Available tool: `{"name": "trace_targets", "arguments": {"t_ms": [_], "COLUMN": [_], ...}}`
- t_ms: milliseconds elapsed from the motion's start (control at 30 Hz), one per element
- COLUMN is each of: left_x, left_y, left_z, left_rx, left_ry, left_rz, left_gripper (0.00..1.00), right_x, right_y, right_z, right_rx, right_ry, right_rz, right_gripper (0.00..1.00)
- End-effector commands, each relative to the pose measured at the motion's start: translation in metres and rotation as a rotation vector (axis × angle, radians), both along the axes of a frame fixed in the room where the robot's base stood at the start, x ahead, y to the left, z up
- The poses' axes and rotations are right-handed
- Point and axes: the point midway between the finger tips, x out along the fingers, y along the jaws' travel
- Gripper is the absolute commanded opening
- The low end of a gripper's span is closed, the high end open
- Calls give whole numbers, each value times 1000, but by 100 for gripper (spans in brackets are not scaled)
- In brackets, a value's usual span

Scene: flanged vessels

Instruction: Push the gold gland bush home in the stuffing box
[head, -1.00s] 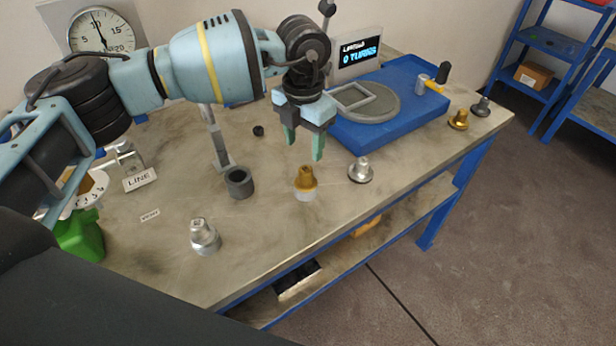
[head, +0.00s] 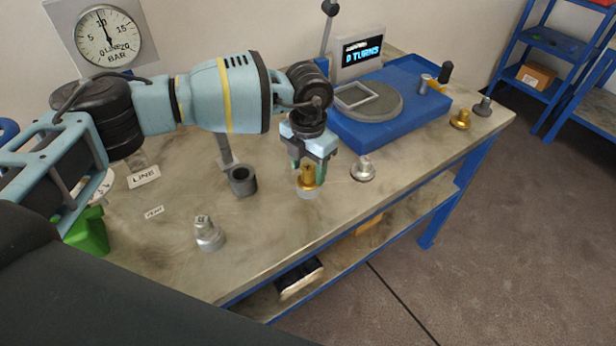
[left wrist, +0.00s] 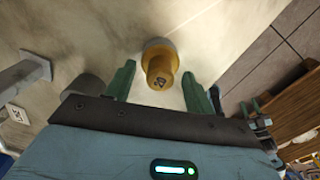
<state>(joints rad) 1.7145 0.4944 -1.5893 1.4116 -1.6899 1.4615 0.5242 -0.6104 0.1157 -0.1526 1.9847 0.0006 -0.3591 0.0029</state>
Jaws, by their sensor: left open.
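A gold bush-like piece (head: 308,176) stands upright on a pale round base (head: 307,193) near the bench's front edge; the gold piece also shows in the left wrist view (left wrist: 160,66). A dark grey hollow cylinder (head: 242,182), open at the top and probably the stuffing box, stands to its left with nothing seen in it. My left gripper (head: 310,168) is open and low over the gold piece, its green fingers at either side. In the left wrist view the gold piece lies between the fingertips (left wrist: 158,72) with gaps both sides.
A silver stepped fitting (head: 363,169) stands close right of the gold piece, another silver one (head: 208,234) at front left. A blue bench unit (head: 385,131) with a grey plate is behind. Another gold fitting (head: 460,119) stands at far right. The bench's front edge is near.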

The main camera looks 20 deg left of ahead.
Motion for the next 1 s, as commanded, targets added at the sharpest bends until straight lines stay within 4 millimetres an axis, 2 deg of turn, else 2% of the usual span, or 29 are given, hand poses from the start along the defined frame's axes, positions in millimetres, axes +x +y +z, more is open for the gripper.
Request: {"name": "trace_targets", "arguments": {"t_ms": [267,700,1000], "left_x": [0,0,0], "left_y": [0,0,0], "left_z": [-4,-3,-1], "left_rx": [0,-2,-2], "left_ry": [-1,-1,-1], "left_rz": [0,0,0], "left_gripper": [54,0,0], "right_x": [0,0,0], "right_y": [1,1,1], "right_z": [0,0,0], "right_rx": [4,4,1], "right_ry": [1,0,-1], "right_rz": [-5,-5,-2], "right_gripper": [36,36,36]}}
